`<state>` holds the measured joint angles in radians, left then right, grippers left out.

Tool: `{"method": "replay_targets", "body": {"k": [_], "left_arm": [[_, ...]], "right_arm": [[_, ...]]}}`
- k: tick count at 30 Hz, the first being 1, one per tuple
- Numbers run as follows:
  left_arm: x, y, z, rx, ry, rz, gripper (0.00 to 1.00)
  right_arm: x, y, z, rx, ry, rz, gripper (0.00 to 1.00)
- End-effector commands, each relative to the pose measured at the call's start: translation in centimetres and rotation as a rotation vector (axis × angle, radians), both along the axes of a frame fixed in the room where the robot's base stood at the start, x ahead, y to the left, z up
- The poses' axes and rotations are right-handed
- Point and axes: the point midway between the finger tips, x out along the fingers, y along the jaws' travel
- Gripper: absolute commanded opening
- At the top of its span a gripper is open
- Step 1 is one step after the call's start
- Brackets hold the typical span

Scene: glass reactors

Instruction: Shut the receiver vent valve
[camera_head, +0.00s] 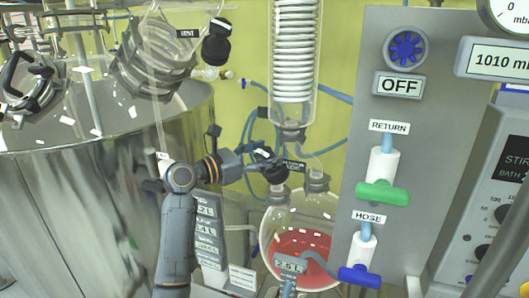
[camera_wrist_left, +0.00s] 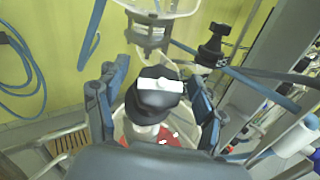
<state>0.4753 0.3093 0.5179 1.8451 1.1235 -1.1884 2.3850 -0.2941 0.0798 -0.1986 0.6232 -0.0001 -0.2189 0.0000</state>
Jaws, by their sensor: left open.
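The receiver (camera_head: 299,243) is a round glass flask with red liquid in its lower part, below the coil condenser. In the left wrist view the knob (camera_wrist_left: 154,92) sits between the two spread fingers of the left gripper (camera_wrist_left: 152,105), with gaps visible on both sides. The flask lies below it, partly hidden. My right gripper is not in view.
A grey panel (camera_head: 402,130) with RETURN and HOSE valves stands close on the right. A large steel vessel (camera_head: 90,170) fills the left. The condenser (camera_head: 294,60) hangs above. Another black valve (camera_wrist_left: 212,45) and blue hoses (camera_wrist_left: 25,75) are near.

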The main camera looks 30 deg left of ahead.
Motion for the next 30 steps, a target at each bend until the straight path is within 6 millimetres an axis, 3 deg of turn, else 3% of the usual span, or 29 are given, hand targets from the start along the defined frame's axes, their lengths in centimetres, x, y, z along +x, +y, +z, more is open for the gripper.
{"method": "replay_targets", "body": {"k": [3,4,12,22,30], "left_arm": [[-0.01,0.02,-0.02,0.000,0.000,0.000,0.69],[-0.01,0.02,-0.02,0.000,0.000,0.000,0.65],[-0.04,0.03,-0.03,-0.001,0.001,0.000,0.14],[-0.02,0.09,-0.01,0.023,-0.002,-0.034,0.14],[-0.03,0.18,0.10,0.114,-0.022,-0.173,0.14]], "right_arm": [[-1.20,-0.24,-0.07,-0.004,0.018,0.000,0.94],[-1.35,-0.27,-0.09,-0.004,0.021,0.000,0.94],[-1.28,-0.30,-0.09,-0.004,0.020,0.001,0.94],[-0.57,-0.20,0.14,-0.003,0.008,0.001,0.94],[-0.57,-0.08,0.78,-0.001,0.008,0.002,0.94]]}}
